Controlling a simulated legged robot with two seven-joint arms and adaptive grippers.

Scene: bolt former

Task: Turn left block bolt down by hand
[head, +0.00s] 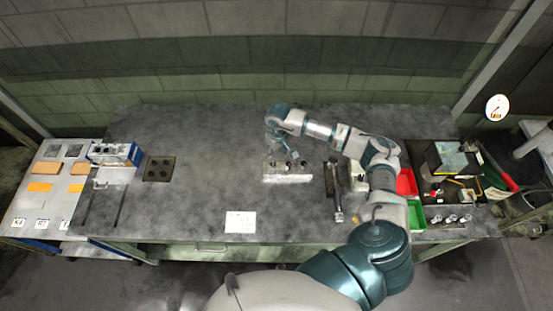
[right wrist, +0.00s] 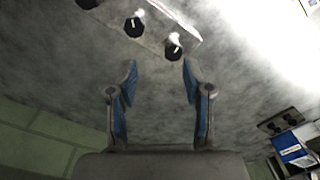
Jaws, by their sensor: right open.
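A pale metal block (head: 287,177) stands on the grey workbench (head: 200,190), with dark bolts along its top. My right arm reaches over it from the right, and my right gripper (head: 292,158) is just above and behind the block. In the right wrist view the two blue-padded fingers (right wrist: 158,72) are apart with nothing between them. Beyond the fingertips, black round bolt heads with a white mark show along the block; the nearest bolt (right wrist: 173,47) is close to the right fingertip, another bolt (right wrist: 134,26) is further up. My left gripper is not in view.
A white sheet (head: 240,222) lies in front. A blue-and-white box (head: 115,153) and a dark plate with holes (head: 159,168) sit left.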

